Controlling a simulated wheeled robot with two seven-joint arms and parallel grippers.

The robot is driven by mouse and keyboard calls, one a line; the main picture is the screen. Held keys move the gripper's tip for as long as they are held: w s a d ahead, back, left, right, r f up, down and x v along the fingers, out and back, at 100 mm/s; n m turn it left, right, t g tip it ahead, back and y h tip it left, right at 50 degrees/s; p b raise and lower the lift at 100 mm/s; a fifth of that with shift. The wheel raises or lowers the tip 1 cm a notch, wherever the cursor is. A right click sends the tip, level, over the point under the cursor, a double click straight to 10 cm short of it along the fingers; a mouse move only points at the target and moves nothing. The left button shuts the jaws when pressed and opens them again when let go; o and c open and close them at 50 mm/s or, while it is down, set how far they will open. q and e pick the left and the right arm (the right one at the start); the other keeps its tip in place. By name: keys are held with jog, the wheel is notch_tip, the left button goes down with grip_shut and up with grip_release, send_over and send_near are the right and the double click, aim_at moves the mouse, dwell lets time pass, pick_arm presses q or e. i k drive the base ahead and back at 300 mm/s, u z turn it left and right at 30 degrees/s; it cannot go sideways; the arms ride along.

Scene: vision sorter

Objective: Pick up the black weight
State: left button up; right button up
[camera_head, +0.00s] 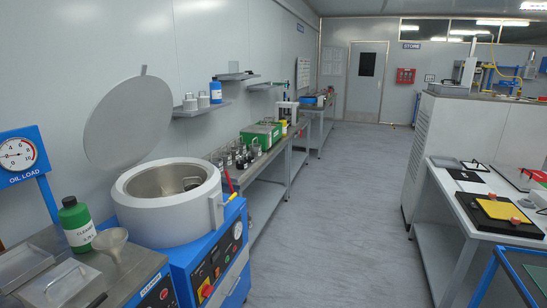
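I cannot make out a black weight for certain in the head view. A flat black piece (465,175) lies on the white table (447,190) at the right, too small to identify. A dark tray with a yellow pad (501,209) and orange blocks (526,203) sits nearer on that table. Neither of my grippers is in view.
At the left stand a blue machine with an open round drum (167,225), an oil load gauge (17,155), a green bottle (76,222) and a funnel (112,241). A green box (262,134) is on the wall bench. The grey floor aisle (335,220) is clear.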

aim_at(240, 164)
jog(key=u, duration=0.1)
jog(key=i, duration=1.05)
jog(key=u, duration=0.55)
jog(key=i, duration=0.6)
jog(key=z, duration=0.3)
jog(key=k, duration=1.3)
jog(key=z, duration=0.9)
jog(key=i, duration=3)
jog(key=u, duration=1.5)
jog(key=i, duration=0.9)
jog(key=u, duration=1)
